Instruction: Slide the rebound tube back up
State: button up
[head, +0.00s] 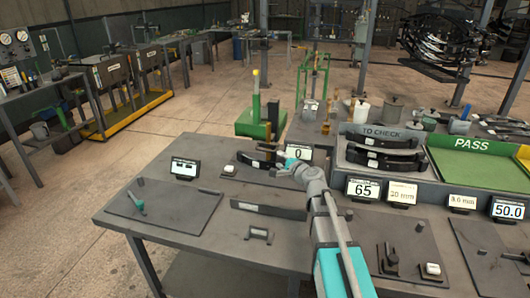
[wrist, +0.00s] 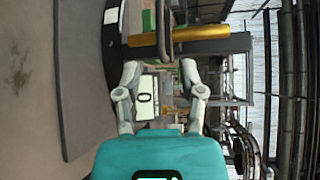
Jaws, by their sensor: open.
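My gripper (head: 287,165) is over the far part of the near table, beside a small display reading 0 (head: 298,152). In the wrist view my gripper (wrist: 160,75) is open and empty, its two grey fingers apart, with the display (wrist: 147,98) visible between them. I cannot tell for certain which part is the rebound tube. A yellow bar (wrist: 190,35) crosses the wrist view beyond the fingertips. I see no contact with the gripper.
A dark curved spring piece (head: 258,161) lies on a plate left of the gripper. A TO CHECK tray (head: 352,165) and a green PASS tray (head: 470,165) are at the right. Small displays (head: 363,189) stand before them. The table's left part holds a flat plate (head: 180,208).

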aim_at(267, 151)
jog(key=b+x, duration=0.1)
jog(key=x, duration=1)
jog(key=shift+d, duration=0.1)
grip_shut()
